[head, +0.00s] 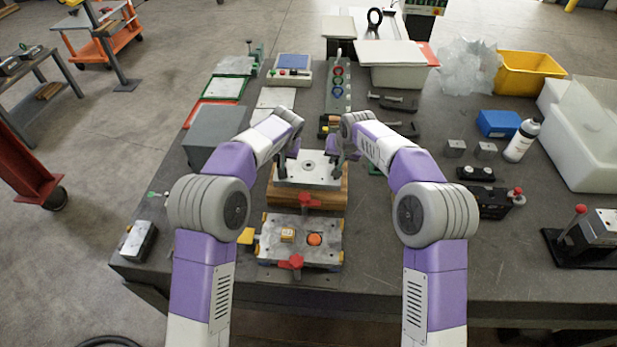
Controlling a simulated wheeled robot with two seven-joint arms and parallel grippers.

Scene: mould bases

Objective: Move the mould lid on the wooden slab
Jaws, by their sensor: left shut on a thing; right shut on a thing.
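The mould lid (308,171) is a grey metal plate with a round boss in its middle. It sits level on or just above the wooden slab (325,196); I cannot tell whether they touch. My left gripper (286,158) is shut on the lid's left end and my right gripper (335,157) is shut on its right end. The fingertips are small and partly hidden by my arms. The open mould base (274,251) lies in front of the slab, with a yellowish insert, an orange round piece (314,239) and red clamp handles (290,263).
A grey box (213,135) stands left of the slab. A black block with a red knob (492,203), a white bottle (521,141) and a blue box (499,123) stand to the right.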

